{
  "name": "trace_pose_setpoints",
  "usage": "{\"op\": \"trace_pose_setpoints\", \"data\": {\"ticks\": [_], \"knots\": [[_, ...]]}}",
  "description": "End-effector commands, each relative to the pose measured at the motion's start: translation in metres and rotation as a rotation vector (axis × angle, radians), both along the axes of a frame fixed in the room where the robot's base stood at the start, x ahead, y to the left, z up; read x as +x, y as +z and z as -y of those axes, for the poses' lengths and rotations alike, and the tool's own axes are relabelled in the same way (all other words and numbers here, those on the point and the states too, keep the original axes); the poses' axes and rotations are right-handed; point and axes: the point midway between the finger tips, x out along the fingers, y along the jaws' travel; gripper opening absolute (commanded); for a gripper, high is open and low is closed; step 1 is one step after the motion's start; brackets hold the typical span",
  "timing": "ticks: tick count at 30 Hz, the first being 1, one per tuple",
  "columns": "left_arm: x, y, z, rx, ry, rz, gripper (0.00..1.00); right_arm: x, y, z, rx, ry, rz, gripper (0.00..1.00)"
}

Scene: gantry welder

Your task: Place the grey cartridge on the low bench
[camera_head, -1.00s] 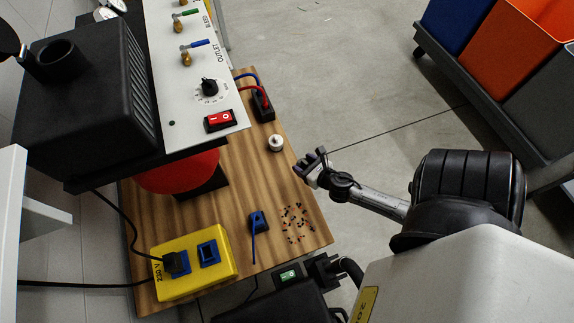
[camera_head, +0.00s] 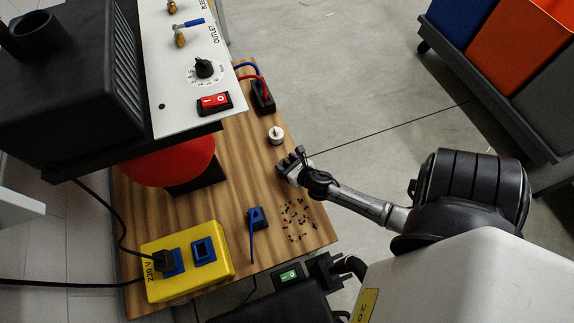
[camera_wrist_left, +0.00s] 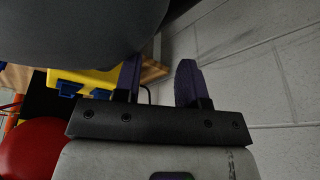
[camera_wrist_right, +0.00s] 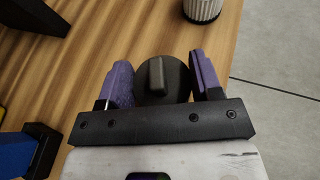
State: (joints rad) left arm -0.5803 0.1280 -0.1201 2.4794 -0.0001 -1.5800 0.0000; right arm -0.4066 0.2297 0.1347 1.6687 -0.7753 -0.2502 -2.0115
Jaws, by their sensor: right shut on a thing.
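My right gripper (camera_head: 292,163) is over the right edge of the wooden-topped bench (camera_head: 240,190). In the right wrist view its purple fingers (camera_wrist_right: 163,82) are shut on a dark grey round piece with a raised ridge, which I take for the grey cartridge (camera_wrist_right: 158,78). Its underside is hidden, so I cannot tell whether it touches the wood. A pale ribbed cylinder (camera_head: 276,135) stands on the bench just beyond this gripper; it also shows in the right wrist view (camera_wrist_right: 202,8). My left gripper (camera_wrist_left: 160,80) is open and empty near a block wall, outside the head view.
A black machine with a white control panel (camera_head: 175,100) and a red round part (camera_head: 170,163) covers the bench's left side. A yellow socket box (camera_head: 188,285), a blue clip (camera_head: 257,218) and scattered small black bits (camera_head: 298,220) lie nearer. Coloured bins (camera_head: 525,45) stand far right.

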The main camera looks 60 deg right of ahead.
Motion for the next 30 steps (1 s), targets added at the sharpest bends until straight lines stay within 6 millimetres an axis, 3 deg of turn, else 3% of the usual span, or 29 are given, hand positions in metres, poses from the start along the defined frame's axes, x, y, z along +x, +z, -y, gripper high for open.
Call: {"op": "trace_pose_setpoints", "data": {"ticks": [12,13,20,30], "knots": [[0.0004,-0.0031,0.0034,-0.012,0.008,0.001,0.38,0.0002,-0.0046,0.0004,-0.002,0.0,0.002,0.35],[0.0004,-0.0029,0.0037,-0.013,0.009,0.001,0.38,0.0002,-0.0046,0.0004,-0.001,0.0,0.001,0.6],[0.0004,-0.002,0.0041,-0.014,0.009,0.001,0.38,0.0001,-0.0038,0.0003,-0.001,0.0,0.001,0.82],[0.0004,0.0019,0.0015,-0.006,0.003,0.001,0.38,-0.0001,0.0017,0.0004,-0.001,0.0,0.001,0.85]]}}
